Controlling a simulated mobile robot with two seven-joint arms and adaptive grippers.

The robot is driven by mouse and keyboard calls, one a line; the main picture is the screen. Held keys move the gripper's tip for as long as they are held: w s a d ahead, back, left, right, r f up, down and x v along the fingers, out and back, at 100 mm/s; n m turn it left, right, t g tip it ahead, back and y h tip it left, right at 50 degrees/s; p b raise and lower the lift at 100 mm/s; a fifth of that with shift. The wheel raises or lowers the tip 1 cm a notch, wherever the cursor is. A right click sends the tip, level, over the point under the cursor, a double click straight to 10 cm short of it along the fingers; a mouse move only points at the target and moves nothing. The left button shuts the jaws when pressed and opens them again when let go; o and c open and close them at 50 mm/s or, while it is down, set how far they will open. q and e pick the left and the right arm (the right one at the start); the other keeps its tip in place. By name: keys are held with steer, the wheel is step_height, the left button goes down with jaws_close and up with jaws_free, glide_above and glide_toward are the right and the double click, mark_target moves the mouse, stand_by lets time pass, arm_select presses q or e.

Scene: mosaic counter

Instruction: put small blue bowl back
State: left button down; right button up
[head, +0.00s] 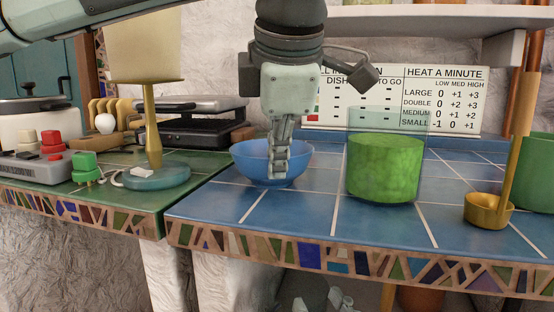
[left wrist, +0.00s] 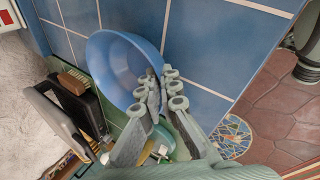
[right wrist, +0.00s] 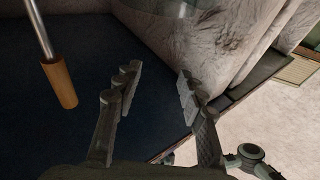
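The small blue bowl (head: 250,163) is upright at the left end of the blue-tiled counter. It also shows in the left wrist view (left wrist: 112,62). My left gripper (head: 279,172) points down at the bowl's near right side. In the left wrist view its fingers (left wrist: 161,77) are close together with the bowl's rim between them, one inside and one outside. The fingers hide a bit of the rim. I cannot tell whether the bowl is touching the tiles. My right gripper (right wrist: 159,75) is open and empty in the right wrist view, and out of the head view.
A green-filled clear container (head: 384,167) stands right of the bowl. A brass ladle-like cup (head: 488,210) is further right. A lamp (head: 153,125) stands on the green counter at left. A menu sign (head: 395,98) is behind. Tiles in front of the bowl are clear.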

arm_select(q)
steer(key=c, duration=2.1)
jaws_free()
steer(key=o, duration=0.4)
arm_select(e)
steer(key=shift+s+r, duration=0.1)
steer(key=shift+r, duration=0.15)
arm_select(q)
steer(key=shift+r, duration=0.1)
steer(key=p+v, duration=0.1)
steer(key=v, duration=1.1)
arm_select(e)
step_height(320, 180, down, 7)
steer(key=w+d+g+h, duration=0.1)
steer(key=d+g+h, duration=0.1)
steer(key=g, duration=0.1)
steer(key=shift+d, duration=0.25)
steer(key=shift+w, duration=0.1)
